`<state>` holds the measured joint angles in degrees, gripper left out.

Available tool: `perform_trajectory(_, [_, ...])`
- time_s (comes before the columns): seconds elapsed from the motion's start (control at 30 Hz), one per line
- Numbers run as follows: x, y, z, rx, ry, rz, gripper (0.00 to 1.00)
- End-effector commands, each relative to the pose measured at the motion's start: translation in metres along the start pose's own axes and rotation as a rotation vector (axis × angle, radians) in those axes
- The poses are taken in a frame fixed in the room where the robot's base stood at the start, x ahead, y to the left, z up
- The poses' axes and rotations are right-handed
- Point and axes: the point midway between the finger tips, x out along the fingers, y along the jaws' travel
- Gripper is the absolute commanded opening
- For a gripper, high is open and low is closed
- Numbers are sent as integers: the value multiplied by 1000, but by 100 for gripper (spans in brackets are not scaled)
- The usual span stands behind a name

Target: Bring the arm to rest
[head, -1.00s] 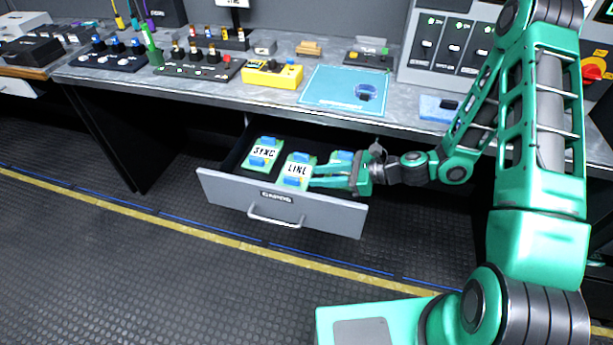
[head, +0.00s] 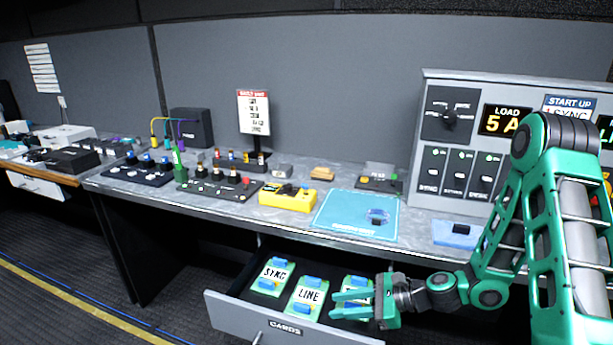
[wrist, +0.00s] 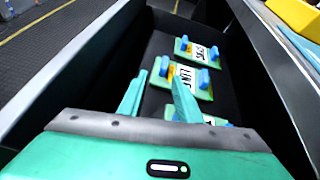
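My arm reaches in from the right in the head view, and my gripper (head: 335,306) is over the right part of the open drawer. In the wrist view its two fingers (wrist: 158,85) stand apart with nothing held between them. In the drawer lie a SYNC card (head: 271,276), a LINE card (head: 307,296) and a third card (head: 355,287) partly hidden by my gripper. Each has blue grips. The wrist view shows the LINE card (wrist: 186,76) just past the fingertips; I cannot tell how high the fingers are above it.
The drawer (head: 243,319), labelled CARDS, is pulled out under the bench. On the bench are a blue mat (head: 335,222), a yellow box (head: 287,199) and connector panels (head: 135,173). A grey switch panel (head: 470,100) stands behind my arm. Floor at left is clear.

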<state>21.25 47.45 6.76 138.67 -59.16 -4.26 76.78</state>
Motion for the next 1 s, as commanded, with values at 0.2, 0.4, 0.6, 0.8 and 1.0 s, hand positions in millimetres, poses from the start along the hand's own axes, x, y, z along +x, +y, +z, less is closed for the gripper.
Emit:
perform_trajectory(0.2, [-23, 10, 13, -388, 161, 105, 31])
perform_trajectory(0.4, [-54, 14, 21, -721, 309, 213, 31])
perform_trajectory(0.6, [-94, 14, 33, -1019, 453, 326, 31])
perform_trajectory(0.8, [-142, 14, 50, -1278, 593, 443, 31])
perform_trajectory(1.0, [-193, 17, 72, -1495, 728, 559, 31])
